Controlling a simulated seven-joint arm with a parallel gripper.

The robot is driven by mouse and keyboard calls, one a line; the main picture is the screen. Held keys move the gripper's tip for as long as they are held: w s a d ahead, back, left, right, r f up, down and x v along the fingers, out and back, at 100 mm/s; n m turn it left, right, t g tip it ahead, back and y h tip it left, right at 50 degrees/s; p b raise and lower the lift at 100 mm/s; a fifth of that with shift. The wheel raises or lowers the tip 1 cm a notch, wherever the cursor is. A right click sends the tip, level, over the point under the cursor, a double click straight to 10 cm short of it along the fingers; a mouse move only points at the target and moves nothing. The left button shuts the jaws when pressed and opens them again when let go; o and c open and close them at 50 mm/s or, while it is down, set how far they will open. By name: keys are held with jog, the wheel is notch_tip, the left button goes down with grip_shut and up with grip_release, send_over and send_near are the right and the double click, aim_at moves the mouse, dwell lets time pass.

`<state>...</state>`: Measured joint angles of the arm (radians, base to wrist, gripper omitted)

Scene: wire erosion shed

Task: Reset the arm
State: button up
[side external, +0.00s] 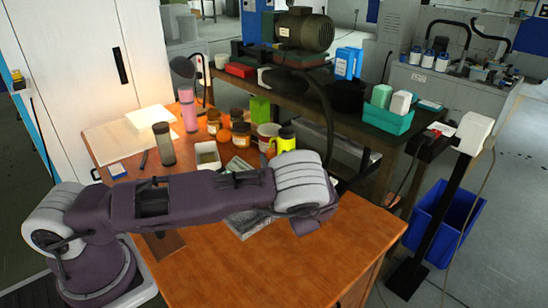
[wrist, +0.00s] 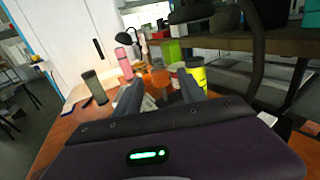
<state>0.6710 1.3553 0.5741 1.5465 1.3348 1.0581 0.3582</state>
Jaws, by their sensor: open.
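My gripper (wrist: 160,86) shows in the wrist view with its two dark fingers apart and nothing held between them. It points across the wooden table (side external: 295,268) toward the items at its far side. In the side external view my arm stretches low across the table from the left, and its fingers are hidden behind the wrist end. The yellow bottle (side external: 286,139) stands beyond the wrist end; it also shows near the right finger in the wrist view (wrist: 197,74). I cannot tell whether anything touches the fingers.
Several brown jars (side external: 241,134), a pink bottle (side external: 188,110), a grey tumbler (side external: 164,144) and a green box (side external: 260,108) stand at the table's far side. A dark workbench (side external: 372,132) with a motor (side external: 304,31) is behind. The table's front right is clear.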

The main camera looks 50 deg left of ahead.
jog(key=s+a+r+n+g+h, duration=0.2)
jog(key=s+r+n+g+h, duration=0.4)
jog(key=s+r+n, duration=0.45)
jog(key=s+d+r+n+t+h, duration=0.1)
jog(key=s+d+r+n+h, duration=0.2)
jog(key=s, duration=0.4)
jog(key=s+d+r+n+t+h, duration=0.1)
jog(key=s+d+r+n+h, duration=0.2)
jog(key=s+d+n, duration=0.2)
jog(key=s+d+r+n+t+h, duration=0.1)
jog(key=s+d+r+n+h, duration=0.2)
jog(key=s+d, duration=0.4)
jog(key=s+n+h, duration=0.1)
jog(key=s+n, duration=0.1)
jog(key=s, duration=0.2)
jog(key=shift+d, duration=0.4)
